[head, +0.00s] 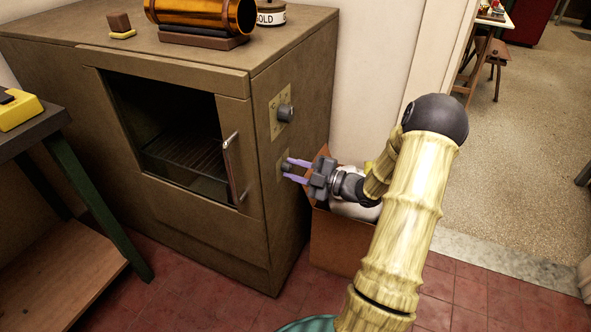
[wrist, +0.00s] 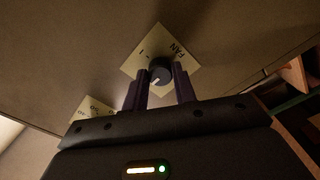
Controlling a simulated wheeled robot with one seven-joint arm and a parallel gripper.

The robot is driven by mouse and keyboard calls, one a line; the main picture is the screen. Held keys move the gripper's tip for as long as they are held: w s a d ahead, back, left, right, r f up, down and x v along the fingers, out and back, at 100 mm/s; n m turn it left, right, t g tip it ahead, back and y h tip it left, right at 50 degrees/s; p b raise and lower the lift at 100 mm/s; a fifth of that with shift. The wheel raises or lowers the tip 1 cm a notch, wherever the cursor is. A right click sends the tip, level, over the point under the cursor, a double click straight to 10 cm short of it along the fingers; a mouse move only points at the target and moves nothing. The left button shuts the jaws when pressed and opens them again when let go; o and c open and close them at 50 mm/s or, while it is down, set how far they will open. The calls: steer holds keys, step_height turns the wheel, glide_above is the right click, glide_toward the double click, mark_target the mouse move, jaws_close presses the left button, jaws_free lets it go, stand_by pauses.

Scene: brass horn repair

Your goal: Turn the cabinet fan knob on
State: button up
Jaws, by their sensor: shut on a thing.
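The fan knob (wrist: 160,69) is a small dark round knob with a pale mark. It sits on a pale diamond-looking plate (wrist: 140,58) lettered FAN on the cabinet's side. My gripper (wrist: 161,80) is shut on the knob, with one purple finger on each side of it. In the head view my gripper (head: 287,170) reaches the lower plate from the right, and its fingers hide the knob there. The brown cabinet (head: 215,245) has a dark window and a door handle (head: 233,168).
A larger dark knob (head: 285,112) on its own plate (head: 276,124) sits just above my gripper. A cardboard box (head: 335,250) with things in it stands below my arm. A brass cylinder (head: 203,14) and a tin (head: 271,14) stand on the cabinet top. Open floor lies at right.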

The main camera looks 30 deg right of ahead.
steer(key=shift+r+m+p, duration=0.1)
steer(key=shift+m+p, duration=0.3)
steer(key=shift+p, duration=0.15)
steer(key=m+p, duration=0.3)
steer(key=p, duration=0.1)
steer(key=shift+r, duration=0.1)
steer(key=m+p, duration=0.4)
steer(key=shift+m, duration=0.4)
steer(key=m+p, duration=0.4)
steer(key=m, duration=0.1)
steer(key=shift+s+p, duration=0.1)
steer(key=shift+p, duration=0.2)
steer(key=shift+f+m+p, duration=0.15)
steer(key=shift+m+p, duration=0.4)
steer(key=shift+m, duration=0.55)
steer(key=shift+f+m+p, duration=0.15)
steer(key=shift+m+p, duration=0.4)
steer(key=shift+m, duration=0.55)
steer(key=o, duration=1)
